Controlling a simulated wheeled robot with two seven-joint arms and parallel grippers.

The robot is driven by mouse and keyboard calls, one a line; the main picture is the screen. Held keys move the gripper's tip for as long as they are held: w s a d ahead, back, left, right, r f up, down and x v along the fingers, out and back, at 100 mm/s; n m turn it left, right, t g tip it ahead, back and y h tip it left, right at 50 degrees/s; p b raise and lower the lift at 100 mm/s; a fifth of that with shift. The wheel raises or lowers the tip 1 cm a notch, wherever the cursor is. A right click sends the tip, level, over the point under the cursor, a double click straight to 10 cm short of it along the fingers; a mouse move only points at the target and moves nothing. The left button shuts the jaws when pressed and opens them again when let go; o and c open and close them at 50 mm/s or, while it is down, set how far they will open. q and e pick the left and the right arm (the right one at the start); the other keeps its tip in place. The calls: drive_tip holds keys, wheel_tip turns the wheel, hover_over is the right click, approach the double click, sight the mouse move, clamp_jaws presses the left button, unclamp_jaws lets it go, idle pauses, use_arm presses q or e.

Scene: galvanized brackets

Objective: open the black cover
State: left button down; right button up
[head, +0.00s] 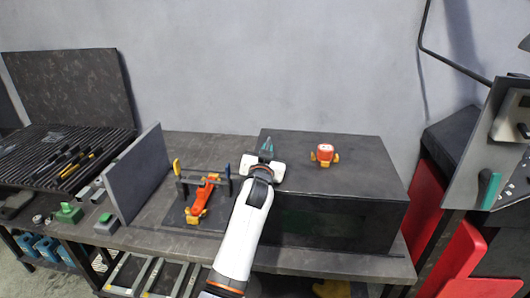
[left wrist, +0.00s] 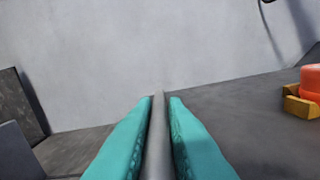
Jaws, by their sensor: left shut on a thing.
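A large black box-like cover (head: 325,149) stands on the right part of the workbench, its top flat and level. My left gripper (head: 267,147) is at the left part of its top, its arm reaching up from the front. In the left wrist view, the two teal fingers of my left gripper (left wrist: 160,110) are shut on a slim grey bar (left wrist: 157,135) that runs between them. How the bar joins the cover is hidden. The dark top of the cover (left wrist: 245,115) shows right of the fingers. My right gripper is not in view.
A red-orange and yellow part (head: 324,154) sits on the cover's top. An orange part (head: 204,196) stands in a dark fixture left of the cover. A grey upright panel (head: 137,178) stands farther left. Red panels (head: 462,262) are at the right.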

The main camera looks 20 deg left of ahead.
use_arm(q)
drive_tip(key=c, duration=1.5)
unclamp_jaws()
drive_tip(key=shift+d, duration=0.1)
drive_tip(key=shift+s, duration=0.1)
drive_tip(key=b+v, duration=0.1)
drive_tip(key=v, duration=1)
drive_tip(key=shift+f+b, duration=0.1)
drive_tip(key=shift+b, duration=0.3)
drive_tip(key=shift+s, duration=0.4)
